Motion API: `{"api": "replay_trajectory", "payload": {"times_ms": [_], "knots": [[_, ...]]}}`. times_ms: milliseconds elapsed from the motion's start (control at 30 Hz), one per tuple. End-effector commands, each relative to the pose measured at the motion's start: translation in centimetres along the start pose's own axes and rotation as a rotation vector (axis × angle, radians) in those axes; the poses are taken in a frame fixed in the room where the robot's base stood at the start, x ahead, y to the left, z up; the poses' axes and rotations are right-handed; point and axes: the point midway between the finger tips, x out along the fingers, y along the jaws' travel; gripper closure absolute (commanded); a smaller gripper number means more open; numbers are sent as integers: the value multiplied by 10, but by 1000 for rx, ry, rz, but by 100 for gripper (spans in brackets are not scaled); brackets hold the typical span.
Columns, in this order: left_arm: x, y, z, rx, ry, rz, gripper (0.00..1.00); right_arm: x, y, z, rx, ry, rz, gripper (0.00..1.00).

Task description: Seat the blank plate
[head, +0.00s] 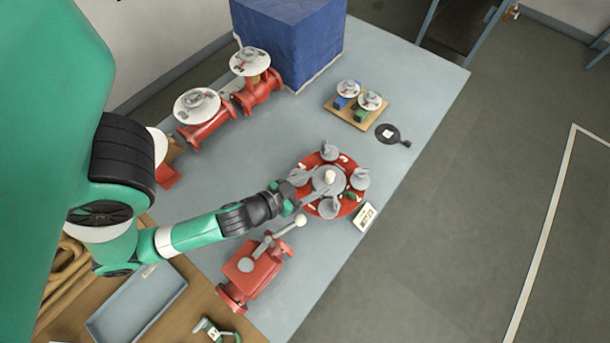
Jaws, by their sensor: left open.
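A dark round plate with a short handle and a small white label (386,131) lies flat on the grey table near its right edge; it may be the blank plate, but its label is too small to read. My left gripper (301,191) is open at the left side of a red round fixture (349,207). The fixture carries several grey upright pieces around a grey centre disc with a pale knob (329,177). The gripper partly hides the fixture's left side. I cannot tell whether its fingers touch anything. My right gripper is out of view.
Red valve bodies with white discs (207,128) stand at the back left by a blue box (290,40). A red valve with a lever (252,268) is close below my left arm. A wooden board with two small valves (356,112), a white sign (365,216) and a grey tray (137,303) are also in view.

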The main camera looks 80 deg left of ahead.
Motion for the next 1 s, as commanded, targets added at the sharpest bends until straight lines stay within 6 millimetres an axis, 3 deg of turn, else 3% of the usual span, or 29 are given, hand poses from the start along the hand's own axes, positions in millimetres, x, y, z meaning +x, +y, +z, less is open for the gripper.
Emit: {"api": "replay_trajectory", "payload": {"times_ms": [33, 100, 400, 1000], "knots": [[-10, 3, 8, 6, -7, 10, 32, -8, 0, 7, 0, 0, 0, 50], [-25, 2, 6, 4, -3, 9, 32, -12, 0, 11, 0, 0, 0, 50], [-46, 4, 5, 4, -10, 9, 32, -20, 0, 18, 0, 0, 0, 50], [-50, 2, 1, -4, 0, 4, 32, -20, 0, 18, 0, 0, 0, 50]]}}
